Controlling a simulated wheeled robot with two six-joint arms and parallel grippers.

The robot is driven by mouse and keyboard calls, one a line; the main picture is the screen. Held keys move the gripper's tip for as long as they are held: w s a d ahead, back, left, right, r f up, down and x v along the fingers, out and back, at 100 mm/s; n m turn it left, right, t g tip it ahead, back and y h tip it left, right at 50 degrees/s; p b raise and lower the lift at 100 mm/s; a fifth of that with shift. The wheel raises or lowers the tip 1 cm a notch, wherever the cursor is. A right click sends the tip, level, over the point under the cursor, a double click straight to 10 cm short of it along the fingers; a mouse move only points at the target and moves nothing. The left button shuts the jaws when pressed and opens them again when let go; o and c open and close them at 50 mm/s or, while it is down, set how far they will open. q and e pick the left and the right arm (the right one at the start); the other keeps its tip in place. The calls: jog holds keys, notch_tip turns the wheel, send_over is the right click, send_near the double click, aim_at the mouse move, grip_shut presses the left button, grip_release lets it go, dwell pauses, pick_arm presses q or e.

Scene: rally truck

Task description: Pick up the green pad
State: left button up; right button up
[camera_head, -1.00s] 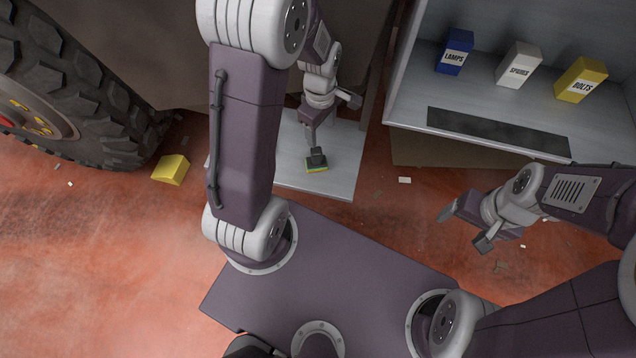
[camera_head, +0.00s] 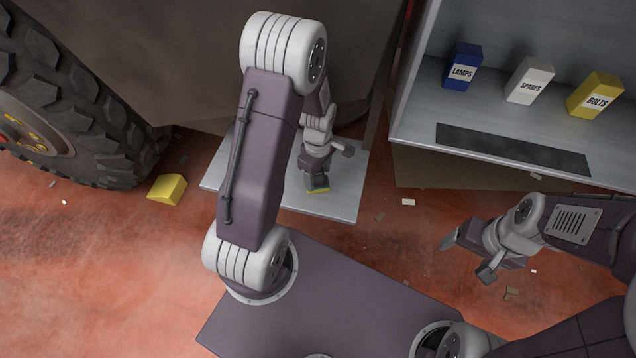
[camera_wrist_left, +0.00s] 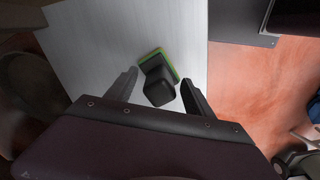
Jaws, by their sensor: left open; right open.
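The green pad (camera_wrist_left: 172,65) has a dark block-like handle (camera_wrist_left: 159,87) on top and lies on a light grey board (camera_wrist_left: 90,50). In the head view a yellow-green edge of the pad (camera_head: 318,190) shows just below my left gripper (camera_head: 327,165), which hides most of it. In the left wrist view my left gripper (camera_wrist_left: 158,92) is open, with one finger on each side of the handle. I cannot tell whether either finger touches it. My right gripper (camera_head: 468,257) is open and empty above the red floor at the right.
A grey shelf (camera_head: 410,125) at the upper right holds a blue LAMPS box (camera_head: 462,68), a white SPARES box (camera_head: 529,82) and a yellow BOLTS box (camera_head: 595,97). A large tyre (camera_head: 75,100) and a yellow wedge (camera_head: 168,189) are at the left. Small debris lies on the floor.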

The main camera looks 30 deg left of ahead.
pick_arm(q)
grip_shut()
notch_tip(320, 180, up, 10)
jog(key=p, duration=0.3)
dwell(0.3)
jog(key=c, duration=1.1)
grip_release()
jog(key=shift+c, duration=0.8)
